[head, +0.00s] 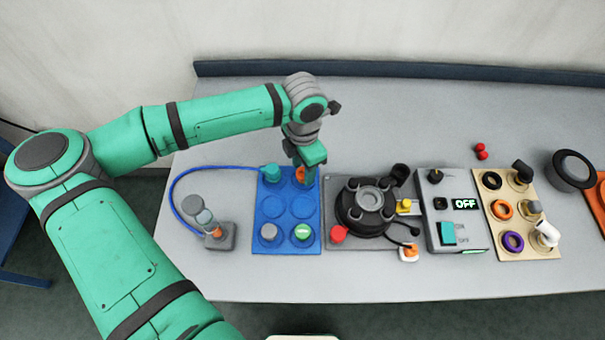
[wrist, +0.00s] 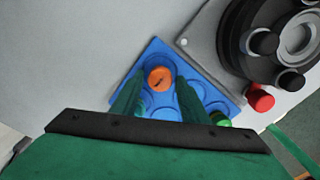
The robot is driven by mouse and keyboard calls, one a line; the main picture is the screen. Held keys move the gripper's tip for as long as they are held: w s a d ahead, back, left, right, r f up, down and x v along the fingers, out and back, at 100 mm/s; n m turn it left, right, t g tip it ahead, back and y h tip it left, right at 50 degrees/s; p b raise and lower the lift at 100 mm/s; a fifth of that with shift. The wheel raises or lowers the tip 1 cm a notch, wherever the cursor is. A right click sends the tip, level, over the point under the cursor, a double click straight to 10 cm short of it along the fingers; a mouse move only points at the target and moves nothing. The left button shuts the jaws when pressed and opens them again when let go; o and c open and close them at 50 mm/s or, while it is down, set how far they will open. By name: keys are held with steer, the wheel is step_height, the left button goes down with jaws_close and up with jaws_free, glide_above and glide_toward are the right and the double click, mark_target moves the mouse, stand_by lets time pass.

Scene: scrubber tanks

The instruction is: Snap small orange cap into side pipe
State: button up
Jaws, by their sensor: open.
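The small orange cap (wrist: 159,77) sits in a round recess of the blue tray (head: 288,246). My gripper (head: 304,170) points down over the tray's far right recess, where a bit of the orange cap (head: 299,174) shows beside it. In the wrist view my two green fingers (wrist: 161,86) are apart, one to each side of the cap in the picture. I cannot tell their height over it. The black round tank (head: 364,208) stands on a grey plate right of the tray. I cannot tell which of its stubs is the side pipe.
A red cap (head: 339,233) and a yellow part (head: 404,205) sit by the tank. An orange-and-white part (head: 408,253) lies in front. A switch box reading OFF (head: 452,228) and a beige tray (head: 528,247) stand right. A blue hose (head: 173,190) curves left. The front table strip is clear.

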mark_target(303, 173)
steer(key=c, duration=1)
steer(key=shift+o, duration=0.2)
steer(key=shift+r, duration=2.5)
steer(key=shift+w, duration=0.1)
steer(key=shift+d, duration=0.15)
steer(key=shift+a, duration=0.3)
steer(key=shift+d, duration=0.1)
